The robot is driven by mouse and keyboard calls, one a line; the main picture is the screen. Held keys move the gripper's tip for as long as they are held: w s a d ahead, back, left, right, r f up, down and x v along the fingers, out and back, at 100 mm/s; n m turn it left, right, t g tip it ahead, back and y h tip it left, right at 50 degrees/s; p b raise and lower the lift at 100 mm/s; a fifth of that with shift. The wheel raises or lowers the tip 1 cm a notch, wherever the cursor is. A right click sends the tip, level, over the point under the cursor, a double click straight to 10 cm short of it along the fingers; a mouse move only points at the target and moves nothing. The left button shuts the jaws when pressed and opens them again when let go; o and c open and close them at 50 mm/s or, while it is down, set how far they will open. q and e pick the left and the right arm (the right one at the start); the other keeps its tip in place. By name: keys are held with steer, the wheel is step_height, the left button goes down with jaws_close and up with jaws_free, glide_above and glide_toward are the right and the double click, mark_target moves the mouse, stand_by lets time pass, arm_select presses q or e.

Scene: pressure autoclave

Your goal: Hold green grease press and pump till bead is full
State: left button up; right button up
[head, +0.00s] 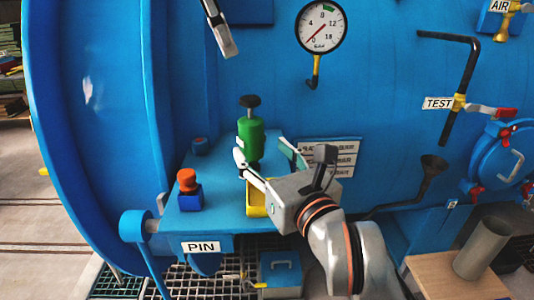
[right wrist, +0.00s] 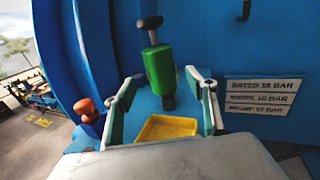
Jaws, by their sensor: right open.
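The green grease press (head: 250,137) stands upright on the blue shelf, with a black knob on top; it also shows in the right wrist view (right wrist: 160,68). My right gripper (head: 266,156) is open just in front of it. In the right wrist view the fingers (right wrist: 163,80) are spread on either side of the press, with gaps between them and it. I cannot make out a grease bead.
A yellow tray (right wrist: 165,128) lies in front of the press. A red-orange knob on a blue block (head: 189,195) stands left on the shelf. A rating plate (head: 330,158) is right of the press. A black funnel (head: 433,165) and pipes are farther right.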

mark_target(256, 143)
steer(key=x, duration=0.7)
steer(key=shift+w, duration=0.25)
